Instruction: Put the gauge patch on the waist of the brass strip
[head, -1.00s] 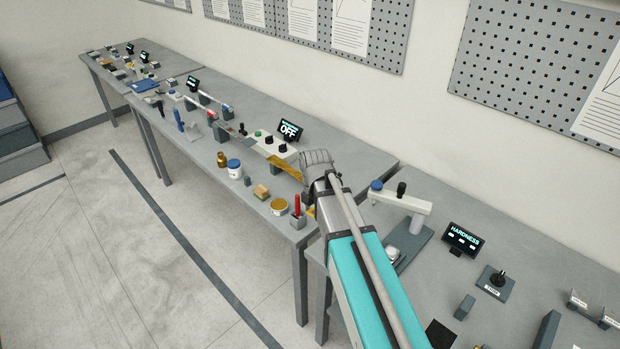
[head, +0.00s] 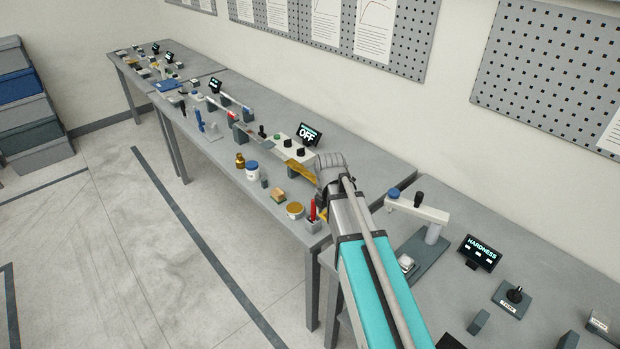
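A brass-coloured strip (head: 300,168) shows at the middle of the long bench, beside the OFF display, lying near the control box. Its right end is hidden behind my wrist. I cannot make out a gauge patch; it is too small or hidden. My arm reaches up from the lower right, and its grey wrist end (head: 331,166) is over the bench at the strip's right end. The fingers do not show clearly, so I cannot tell whether they are open or what they hold.
A control box (head: 289,146) and OFF display (head: 310,134) stand behind the strip. In front are a white jar (head: 252,172), a brown bottle (head: 240,160), a tan block (head: 278,195), a round gold tin (head: 295,210) and a red upright tool (head: 313,209). The hardness tester (head: 432,214) is right.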

